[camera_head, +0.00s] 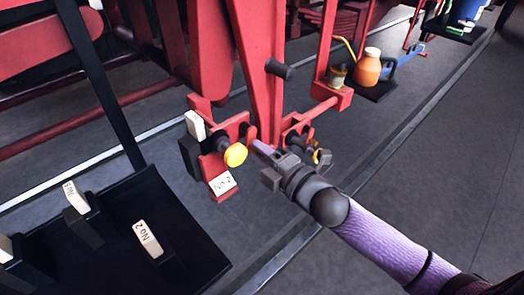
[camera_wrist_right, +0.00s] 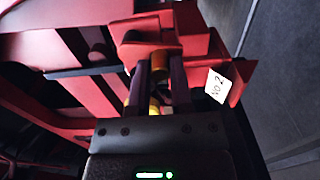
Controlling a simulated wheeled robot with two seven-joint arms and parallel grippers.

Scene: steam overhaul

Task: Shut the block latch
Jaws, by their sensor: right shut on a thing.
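The red bracket (camera_head: 210,165) with a white "No 2" tag (camera_head: 223,184) hangs at the foot of the red upright, and the tag also shows in the right wrist view (camera_wrist_right: 216,86). A yellow round knob (camera_head: 235,155) sits on a dark stem at the bracket. A dark block with a white label (camera_head: 195,126) stands at the bracket's left. My right gripper (camera_head: 264,151) reaches in from the lower right, just right of the knob. In the right wrist view its fingers (camera_wrist_right: 160,72) are close together on a part of the latch, mostly hidden between them. My left gripper is out of view.
A black tray (camera_head: 190,225) at the lower left holds several dark blocks with white labels, one marked "No 2" (camera_head: 148,238). An orange bottle (camera_head: 367,68) and a small can (camera_head: 337,76) stand beyond my right gripper. Open grey floor (camera_head: 450,140) lies at the right.

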